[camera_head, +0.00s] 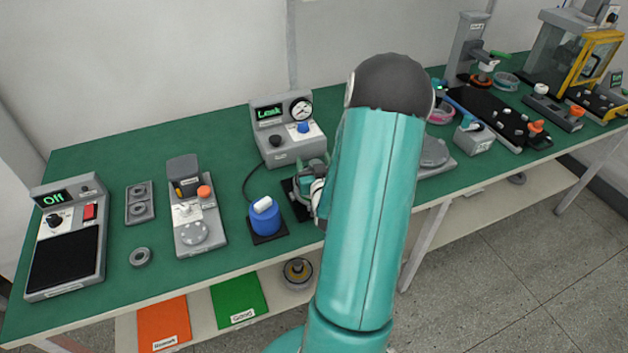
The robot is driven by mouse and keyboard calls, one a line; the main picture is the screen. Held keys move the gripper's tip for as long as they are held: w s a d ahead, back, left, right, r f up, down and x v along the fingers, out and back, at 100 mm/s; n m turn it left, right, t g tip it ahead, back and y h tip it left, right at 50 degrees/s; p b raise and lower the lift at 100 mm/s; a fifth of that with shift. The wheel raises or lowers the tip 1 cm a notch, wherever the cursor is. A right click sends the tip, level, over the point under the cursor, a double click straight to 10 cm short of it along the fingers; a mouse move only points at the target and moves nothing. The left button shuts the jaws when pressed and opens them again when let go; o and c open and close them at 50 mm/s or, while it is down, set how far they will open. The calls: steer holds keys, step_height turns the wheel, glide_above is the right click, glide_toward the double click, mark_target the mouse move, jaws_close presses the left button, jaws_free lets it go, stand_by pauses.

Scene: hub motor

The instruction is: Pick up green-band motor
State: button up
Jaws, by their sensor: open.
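I cannot pick out a motor with a clear green band; my teal arm covers the middle of the bench. My gripper (312,188) shows only partly at the left edge of my arm, low over a dark plate (298,209) in front of the leak tester (284,138). It is open; its fingertips are mostly hidden, and I cannot tell what is between them. Just left of it, a blue cylinder with a white top (265,217) stands on a black base. A round motor-like part with a yellowish centre (298,272) sits on the lower shelf.
On the green bench (150,156) are a unit reading "Off" (66,240), a fixture with a round plate (196,215) and a loose grey ring (140,257). Orange (165,322) and green (239,297) sheets lie below. Machines crowd the right end.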

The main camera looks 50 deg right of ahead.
steer(key=shift+w+d, duration=0.1)
steer(key=shift+c, duration=0.2)
steer(key=c, duration=0.7)
jaws_close()
steer(key=shift+r, duration=0.1)
steer(key=shift+r, duration=0.1)
